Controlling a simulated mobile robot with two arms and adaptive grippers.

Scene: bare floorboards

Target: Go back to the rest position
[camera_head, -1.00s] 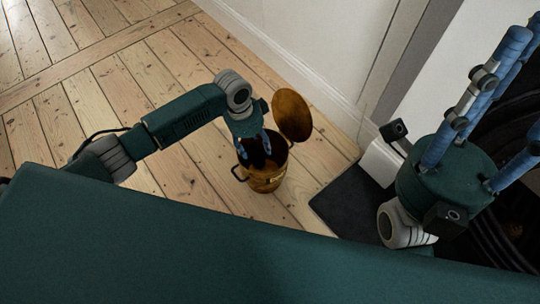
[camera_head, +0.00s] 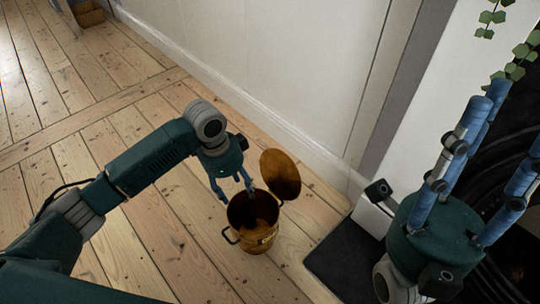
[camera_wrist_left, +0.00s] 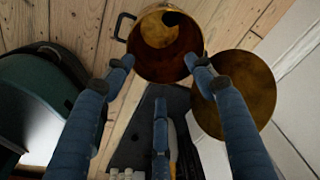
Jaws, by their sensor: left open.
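A brass-coloured pot (camera_head: 262,240) with dark side handles stands on the floorboards, its inside in shadow. Its round lid (camera_head: 281,174) is raised at the pot's far right side. My left gripper (camera_head: 236,194) is open and empty, its blue fingers just above and left of the pot's mouth. In the left wrist view, the pot (camera_wrist_left: 143,62) shows beyond the spread fingers (camera_wrist_left: 158,72), with the lid (camera_wrist_left: 250,88) to its right. My right gripper (camera_head: 510,125) is at the right edge, its blue fingers pointing up and apart, with nothing seen between them.
A white wall (camera_head: 290,70) with a skirting board runs behind the pot. A dark slab (camera_head: 345,262) lies to the pot's right, below my right gripper. A wicker basket (camera_head: 88,15) stands far at the top left. Floorboards (camera_head: 140,230) left of the pot are clear.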

